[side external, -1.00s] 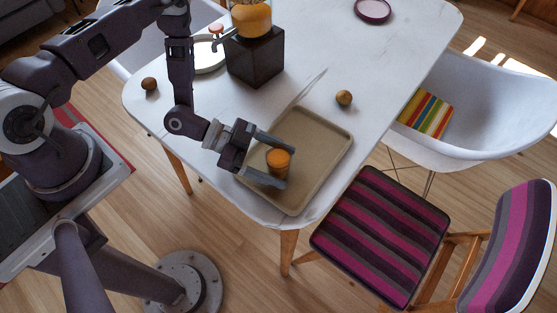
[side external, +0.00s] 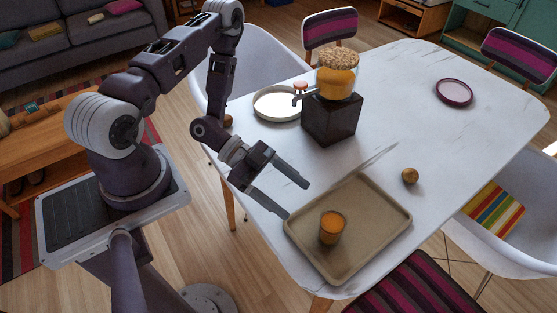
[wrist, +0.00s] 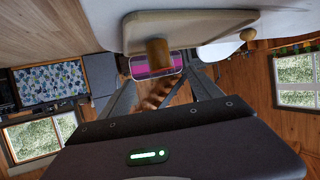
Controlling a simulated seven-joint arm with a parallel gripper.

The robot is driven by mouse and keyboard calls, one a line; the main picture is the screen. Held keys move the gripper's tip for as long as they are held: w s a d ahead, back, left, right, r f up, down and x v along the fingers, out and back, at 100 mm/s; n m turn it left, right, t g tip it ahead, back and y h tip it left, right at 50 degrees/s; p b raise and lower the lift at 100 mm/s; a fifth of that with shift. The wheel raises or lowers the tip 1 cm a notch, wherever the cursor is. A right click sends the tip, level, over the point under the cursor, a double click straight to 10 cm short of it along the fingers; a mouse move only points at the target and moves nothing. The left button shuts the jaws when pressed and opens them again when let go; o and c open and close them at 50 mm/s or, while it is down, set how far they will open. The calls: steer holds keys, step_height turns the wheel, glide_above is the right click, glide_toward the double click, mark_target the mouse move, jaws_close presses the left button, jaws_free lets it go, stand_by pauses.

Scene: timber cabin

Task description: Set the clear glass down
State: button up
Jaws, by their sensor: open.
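The clear glass (side external: 332,228) holds an orange drink and stands upright on the beige tray (side external: 378,253), in the tray's left part. My gripper (side external: 299,200) is open and empty, to the upper left of the glass and apart from it. In the wrist view the glass (wrist: 158,53) shows beyond and between the spread fingers, on the tray (wrist: 190,21). Nothing is between the fingers.
A white plate (side external: 277,103), a dark red plate (side external: 454,92) and a small brown ball (side external: 410,176) are on the white table (side external: 420,130).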

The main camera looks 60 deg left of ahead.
steer(key=w+a+r+n+y, duration=0.2)
steer(key=w+a+r+y, duration=0.65)
steer(key=a+y, duration=0.3)
step_height(320, 180, up, 12)
steer(key=s+a+n+y, duration=0.2)
steer(key=a+n+y, duration=0.1)
steer(key=n, duration=0.2)
steer(key=s+d+r+n+h, duration=0.1)
steer(key=s+d+r+n, duration=0.2)
steer(key=s, duration=0.6)
steer(key=s+d+r+n+h, duration=0.1)
steer(key=s+d+r+n, duration=0.2)
steer(key=s, duration=0.6)
step_height(320, 180, up, 3)
steer(key=shift+d+f, duration=0.1)
steer(key=shift+d, duration=1.15)
